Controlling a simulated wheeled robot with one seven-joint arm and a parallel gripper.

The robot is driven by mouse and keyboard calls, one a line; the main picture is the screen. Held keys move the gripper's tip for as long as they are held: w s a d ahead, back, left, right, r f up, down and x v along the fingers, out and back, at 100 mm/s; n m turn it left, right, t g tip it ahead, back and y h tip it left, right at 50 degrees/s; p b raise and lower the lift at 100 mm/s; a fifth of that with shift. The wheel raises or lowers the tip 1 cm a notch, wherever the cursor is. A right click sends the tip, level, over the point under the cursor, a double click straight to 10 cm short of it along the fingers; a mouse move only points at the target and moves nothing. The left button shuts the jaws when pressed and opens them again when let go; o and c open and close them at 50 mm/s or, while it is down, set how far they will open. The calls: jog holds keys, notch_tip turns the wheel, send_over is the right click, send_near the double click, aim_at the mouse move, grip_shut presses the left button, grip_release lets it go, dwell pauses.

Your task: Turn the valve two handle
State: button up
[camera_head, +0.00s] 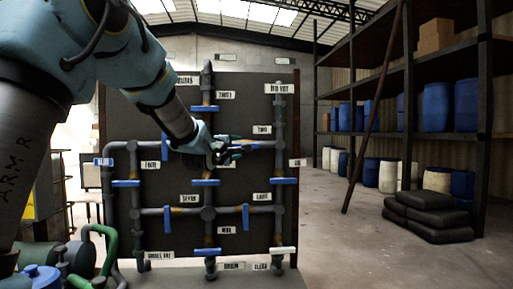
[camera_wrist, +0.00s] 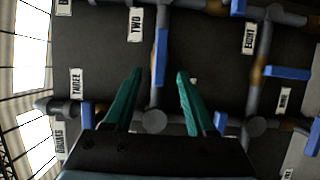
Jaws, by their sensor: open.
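The valve two handle (camera_wrist: 160,55) is a blue bar lying along its grey pipe, beside a white label (camera_wrist: 135,25) reading TWO. In the head view this handle (camera_head: 250,145) lies along a horizontal pipe at the upper right of the board, partly hidden by my gripper (camera_head: 231,148). In the wrist view my gripper (camera_wrist: 159,73) is open, its two green fingers spread apart. The near end of the handle appears between the fingertips. I cannot tell the remaining depth gap or whether they touch.
Other blue handles surround it, including the one by the THREE label (camera_wrist: 77,82) and one at right (camera_wrist: 287,73). The dark board (camera_head: 160,95) carries grey pipes. Shelves with barrels (camera_head: 437,107) and stacked sacks (camera_head: 430,215) stand at right.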

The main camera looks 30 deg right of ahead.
jog(key=shift+p+x, duration=1.8)
jog(key=shift+x, duration=3.15)
jog(key=shift+w+a, duration=0.1)
jog(key=shift+a, duration=0.05)
jog(key=shift+c, duration=0.3)
grip_shut()
jog(key=shift+f, duration=0.1)
